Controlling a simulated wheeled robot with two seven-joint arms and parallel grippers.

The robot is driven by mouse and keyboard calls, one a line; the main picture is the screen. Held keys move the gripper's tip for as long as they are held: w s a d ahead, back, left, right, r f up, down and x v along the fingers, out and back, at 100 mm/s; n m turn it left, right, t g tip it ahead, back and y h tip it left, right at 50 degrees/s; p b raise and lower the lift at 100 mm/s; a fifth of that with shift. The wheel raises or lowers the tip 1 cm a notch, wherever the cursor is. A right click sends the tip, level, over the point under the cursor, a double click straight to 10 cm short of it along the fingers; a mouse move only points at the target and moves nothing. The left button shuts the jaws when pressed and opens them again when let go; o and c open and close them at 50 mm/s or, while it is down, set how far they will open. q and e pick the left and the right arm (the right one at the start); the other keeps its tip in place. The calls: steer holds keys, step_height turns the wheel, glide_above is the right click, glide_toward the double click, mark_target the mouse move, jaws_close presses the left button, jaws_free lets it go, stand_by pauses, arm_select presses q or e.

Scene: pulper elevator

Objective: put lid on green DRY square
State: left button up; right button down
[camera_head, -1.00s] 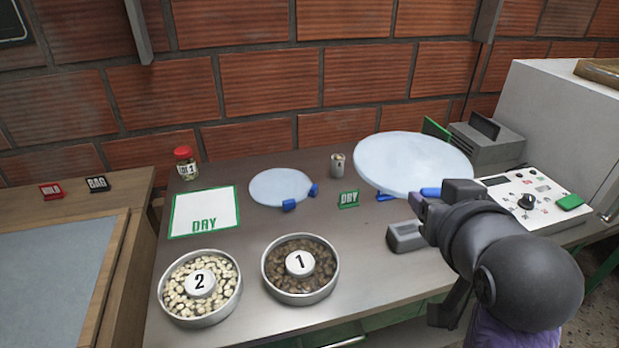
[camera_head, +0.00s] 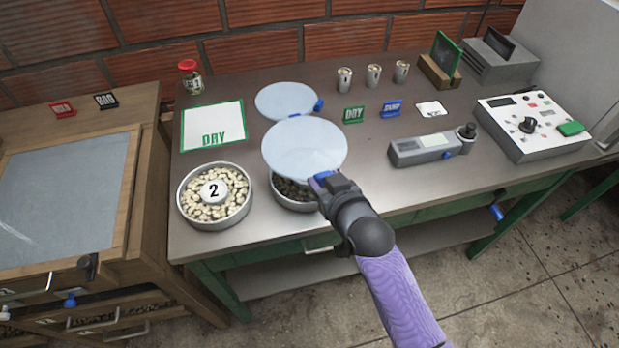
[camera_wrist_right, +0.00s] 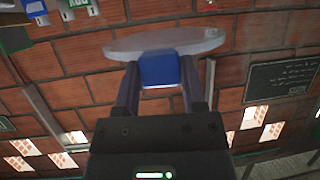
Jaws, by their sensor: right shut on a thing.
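My right gripper (camera_head: 322,184) is shut on the blue tab of a round pale lid (camera_head: 305,148). It holds the lid in the air over the dish of dark beans (camera_head: 290,192), which it mostly hides. In the right wrist view, the blue tab (camera_wrist_right: 159,70) sits between the two fingers and the lid (camera_wrist_right: 165,44) extends beyond it. The green-edged white DRY square (camera_head: 212,124) lies on the table, left of the held lid, with nothing on it. A second pale lid (camera_head: 286,100) with blue tabs lies right of the square. My left gripper is not in view.
The dish marked 2 (camera_head: 214,195) stands in front of the DRY square. A red-capped jar (camera_head: 190,77), small green DRY sign (camera_head: 353,114), blue sign (camera_head: 391,108), several small cups (camera_head: 373,75), a grey handheld device (camera_head: 430,148) and a control box (camera_head: 532,124) stand around.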

step_height(320, 180, down, 8)
steer(key=b, duration=0.3)
steer(key=shift+f, duration=0.3)
steer(key=shift+r, duration=0.1)
steer(key=shift+f, duration=0.2)
steer(key=shift+c, duration=2.1)
jaws_free()
steer(key=shift+o, duration=1.3)
